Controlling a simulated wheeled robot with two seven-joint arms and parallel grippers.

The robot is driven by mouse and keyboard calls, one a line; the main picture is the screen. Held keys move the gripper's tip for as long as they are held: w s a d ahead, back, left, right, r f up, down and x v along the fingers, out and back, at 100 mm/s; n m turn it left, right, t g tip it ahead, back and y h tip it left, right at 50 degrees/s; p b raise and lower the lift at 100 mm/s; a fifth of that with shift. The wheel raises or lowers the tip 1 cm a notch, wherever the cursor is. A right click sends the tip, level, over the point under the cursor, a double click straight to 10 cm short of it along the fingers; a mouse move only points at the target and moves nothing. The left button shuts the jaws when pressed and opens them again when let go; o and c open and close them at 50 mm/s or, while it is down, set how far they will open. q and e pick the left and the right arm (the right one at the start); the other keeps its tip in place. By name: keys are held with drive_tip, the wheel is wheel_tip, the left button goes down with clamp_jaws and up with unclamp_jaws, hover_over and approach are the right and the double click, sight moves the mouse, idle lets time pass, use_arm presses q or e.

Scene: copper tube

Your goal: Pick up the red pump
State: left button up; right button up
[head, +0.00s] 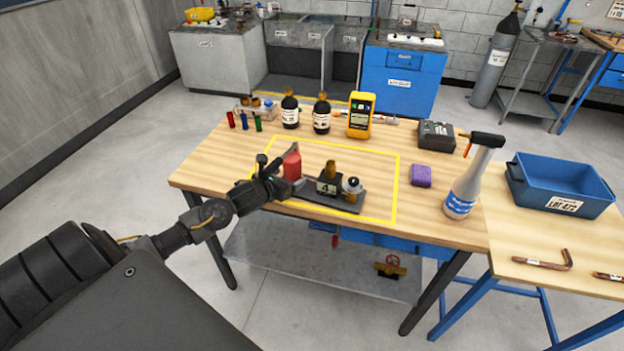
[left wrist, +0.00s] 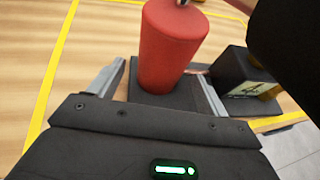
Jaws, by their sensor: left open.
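The red pump (head: 292,163) stands upright at the left end of a dark tray (head: 345,204) on the wooden table. In the left wrist view the red pump (left wrist: 172,45) is a red tapered body on a dark base, close in front of my left gripper (left wrist: 168,85). The two fingers are apart, one on each side of the pump's lower part. I cannot tell whether they touch it. In the head view my left gripper (head: 274,172) is beside the pump, at its left. My right gripper is not in view.
A black block marked 4 (head: 326,186) and a white-topped part (head: 352,186) share the tray. Yellow tape (head: 397,190) outlines this area. Dark bottles (head: 290,112), a yellow meter (head: 361,115), a purple sponge (head: 421,175) and a spray bottle (head: 466,190) stand around it.

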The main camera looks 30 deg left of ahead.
use_arm(q)
drive_tip(key=x, duration=0.3)
drive_tip(key=shift+w+p, duration=0.15)
drive_tip(key=shift+p, duration=0.15)
clamp_jaws()
drive_tip(key=shift+w+a+r, duration=0.15)
drive_tip(key=shift+r, duration=0.15)
